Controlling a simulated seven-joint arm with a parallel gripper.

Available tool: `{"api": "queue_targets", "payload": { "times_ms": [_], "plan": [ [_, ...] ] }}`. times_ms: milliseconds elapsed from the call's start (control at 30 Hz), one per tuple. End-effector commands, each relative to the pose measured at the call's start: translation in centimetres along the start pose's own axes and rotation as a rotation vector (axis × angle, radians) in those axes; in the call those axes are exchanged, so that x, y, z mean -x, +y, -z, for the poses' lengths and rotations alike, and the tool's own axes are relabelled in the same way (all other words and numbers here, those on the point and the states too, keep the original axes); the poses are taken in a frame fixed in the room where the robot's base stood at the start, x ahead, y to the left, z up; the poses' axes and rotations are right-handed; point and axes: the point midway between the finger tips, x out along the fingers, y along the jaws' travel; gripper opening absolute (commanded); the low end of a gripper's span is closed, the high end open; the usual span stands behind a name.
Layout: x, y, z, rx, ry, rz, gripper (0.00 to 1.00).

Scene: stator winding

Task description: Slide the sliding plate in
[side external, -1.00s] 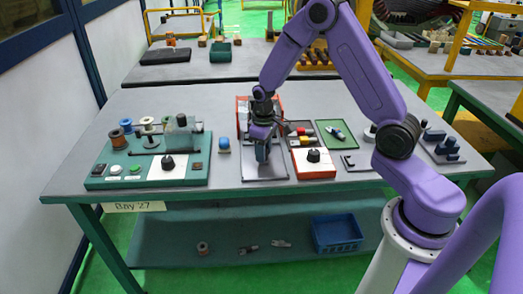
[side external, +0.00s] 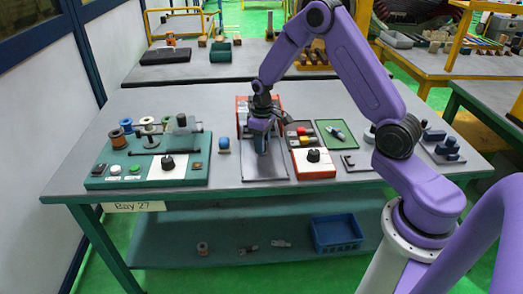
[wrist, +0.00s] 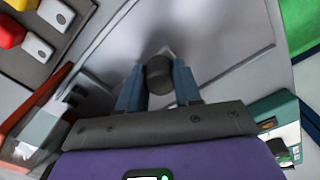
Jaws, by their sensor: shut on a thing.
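The grey sliding plate (wrist: 215,40) shows in the wrist view with a dark round knob (wrist: 159,75) standing on it. My gripper (wrist: 158,84) is shut on this knob, with one blue-grey finger on each side. In the side view my gripper (side external: 262,152) points down over the grey plate area (side external: 262,173), in front of the red-orange housing (side external: 243,106). My fingers and wrist hide the knob and much of the plate there. I cannot tell how deep the plate sits.
A green board (side external: 100,182) with several spools lies on the left. A small blue-capped piece (side external: 223,146) stands left of my gripper. A white panel with a black knob (side external: 313,156), a tray of coloured parts (side external: 302,136) and a green mat (side external: 345,140) lie to the right.

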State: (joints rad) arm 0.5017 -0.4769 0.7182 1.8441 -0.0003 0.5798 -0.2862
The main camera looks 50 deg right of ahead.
Motion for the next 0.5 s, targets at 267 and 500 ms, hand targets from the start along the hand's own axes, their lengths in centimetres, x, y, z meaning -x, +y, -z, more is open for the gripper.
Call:
{"api": "queue_targets", "payload": {
  "times_ms": [267,500],
  "plan": [
    [0.05,0.04,0.11,0.0,0.002,0.0,0.57],
    [0.59,0.04,0.13,0.001,0.004,-0.001,0.57]
  ]
}}
